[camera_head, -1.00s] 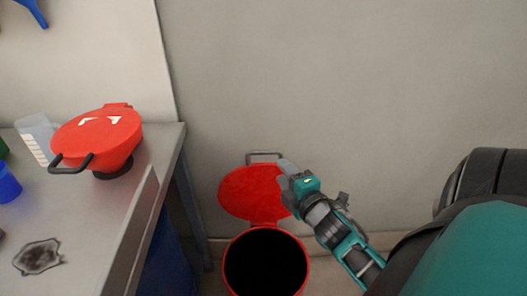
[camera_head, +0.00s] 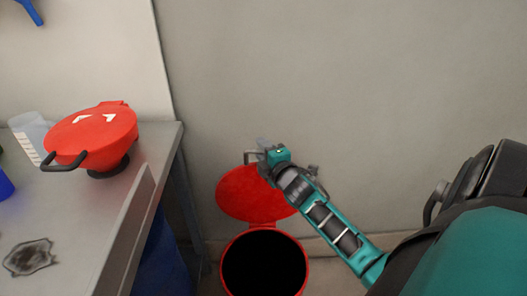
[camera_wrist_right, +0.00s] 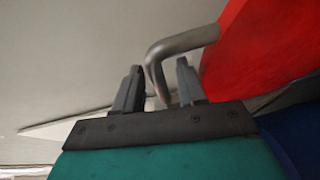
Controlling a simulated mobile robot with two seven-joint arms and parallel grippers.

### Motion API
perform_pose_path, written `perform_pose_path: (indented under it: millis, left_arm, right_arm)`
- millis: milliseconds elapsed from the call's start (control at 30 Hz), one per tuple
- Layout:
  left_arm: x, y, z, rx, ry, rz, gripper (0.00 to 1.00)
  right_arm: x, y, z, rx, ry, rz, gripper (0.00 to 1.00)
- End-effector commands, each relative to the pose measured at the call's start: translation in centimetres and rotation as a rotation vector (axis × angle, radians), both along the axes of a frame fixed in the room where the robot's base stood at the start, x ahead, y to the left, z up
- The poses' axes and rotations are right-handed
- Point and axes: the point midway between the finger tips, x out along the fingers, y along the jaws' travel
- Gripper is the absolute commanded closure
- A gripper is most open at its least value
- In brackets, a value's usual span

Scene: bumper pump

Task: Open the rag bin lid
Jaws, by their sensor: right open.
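The red rag bin (camera_head: 224,262) stands on the floor with its black inside showing. Its red lid (camera_head: 238,194) is swung open, up and back toward the wall. The lid's grey bar handle (camera_head: 249,157) is at the far edge, partly hidden by my right gripper (camera_head: 265,148). In the right wrist view the gripper (camera_wrist_right: 162,84) is open, and the bent end of the handle (camera_wrist_right: 184,43) lies between its two fingers. The red lid (camera_wrist_right: 262,45) fills the upper right there. My left gripper is not in view.
A grey workbench (camera_head: 95,215) is on the left. The wall is close behind the bin.

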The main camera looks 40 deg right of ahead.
Motion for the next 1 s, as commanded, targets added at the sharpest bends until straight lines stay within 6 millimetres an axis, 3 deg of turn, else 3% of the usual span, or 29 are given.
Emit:
perform_pose_path:
  millis: [67, 500, 1000]
  left_arm:
    - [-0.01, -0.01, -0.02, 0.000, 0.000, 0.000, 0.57]
    - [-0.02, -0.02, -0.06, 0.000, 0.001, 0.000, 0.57]
    - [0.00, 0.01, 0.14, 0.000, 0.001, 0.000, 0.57]
  right_arm:
    - [-0.01, 0.00, 0.02, 0.000, 0.000, 0.000, 0.60]
    - [-0.03, 0.01, 0.02, 0.000, -0.001, 0.000, 1.00]
    - [-0.25, 0.20, -0.02, 0.000, 0.001, 0.000, 1.00]
